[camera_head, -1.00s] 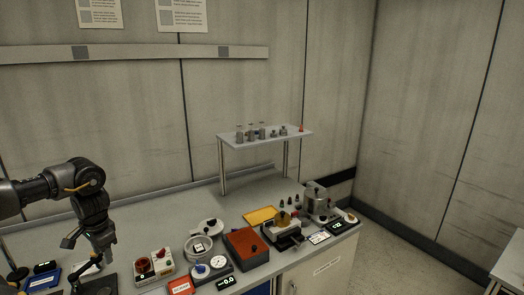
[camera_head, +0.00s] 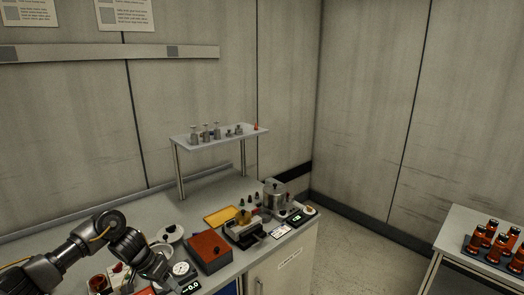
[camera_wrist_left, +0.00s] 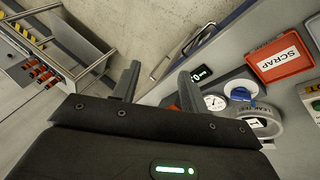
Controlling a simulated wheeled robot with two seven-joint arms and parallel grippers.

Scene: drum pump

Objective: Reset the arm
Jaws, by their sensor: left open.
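My left arm comes in from the lower left of the head view, and its wrist (camera_head: 140,258) hangs over the front left of the bench, hiding part of the devices there. The fingers are not clear in the head view. In the left wrist view my left gripper (camera_wrist_left: 158,85) shows two dark fingers spread apart with nothing between them. Beyond them are the floor and the bench edge. My right gripper is in neither view.
The bench holds a red-brown box (camera_head: 209,252), a yellow plate (camera_head: 220,215), a metal pot (camera_head: 274,192) and a raised shelf (camera_head: 215,138) with small metal parts. A side table (camera_head: 462,226) at right carries red-brown bottles (camera_head: 490,234).

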